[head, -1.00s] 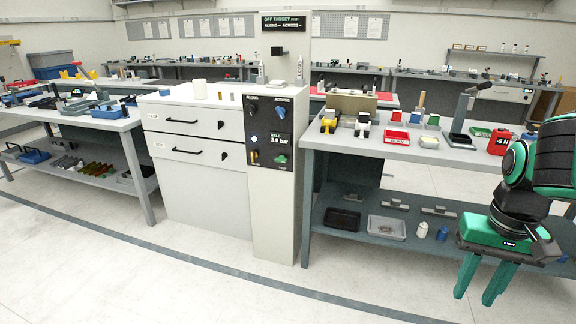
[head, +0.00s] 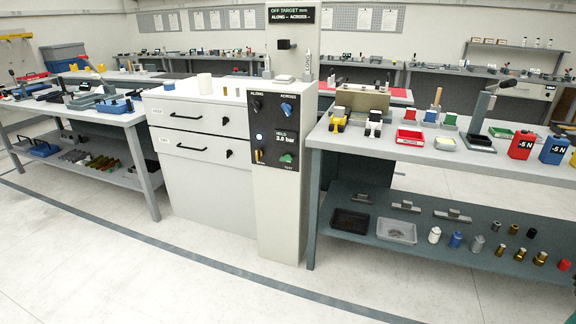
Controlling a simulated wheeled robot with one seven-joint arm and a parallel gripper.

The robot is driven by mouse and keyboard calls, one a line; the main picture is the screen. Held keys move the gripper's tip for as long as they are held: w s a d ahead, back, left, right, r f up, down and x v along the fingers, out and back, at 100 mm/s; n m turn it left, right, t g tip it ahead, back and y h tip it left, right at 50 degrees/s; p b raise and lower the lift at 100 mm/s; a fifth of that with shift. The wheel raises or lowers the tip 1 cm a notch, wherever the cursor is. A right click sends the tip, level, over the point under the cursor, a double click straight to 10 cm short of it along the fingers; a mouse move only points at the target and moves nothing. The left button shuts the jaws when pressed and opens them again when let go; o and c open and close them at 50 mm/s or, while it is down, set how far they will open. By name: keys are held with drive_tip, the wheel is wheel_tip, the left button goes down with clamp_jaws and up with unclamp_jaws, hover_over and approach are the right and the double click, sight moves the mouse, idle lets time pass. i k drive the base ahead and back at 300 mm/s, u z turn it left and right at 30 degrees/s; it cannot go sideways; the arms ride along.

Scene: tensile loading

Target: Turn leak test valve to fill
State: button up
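Below are a small orange-yellow lever (head: 259,155), upright, and a green knob (head: 287,158). Above are a black knob (head: 256,106) marked ALONG and a blue knob (head: 287,109) marked ACROSS. The small labels by the lower controls are too small to read, so I cannot tell which one is the leak test valve.
A white drawer cabinet (head: 199,182) adjoins the column on the left. A workbench (head: 350,141) with trays, fixtures and red and blue weights stands on the right; another bench (head: 112,118) is at the left. The floor (head: 200,275) in front is clear.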

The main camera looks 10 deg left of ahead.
sight(287, 157)
drive_tip(key=z, duration=0.05)
drive_tip(key=i, duration=1.05)
drive_tip(key=u, duration=0.9)
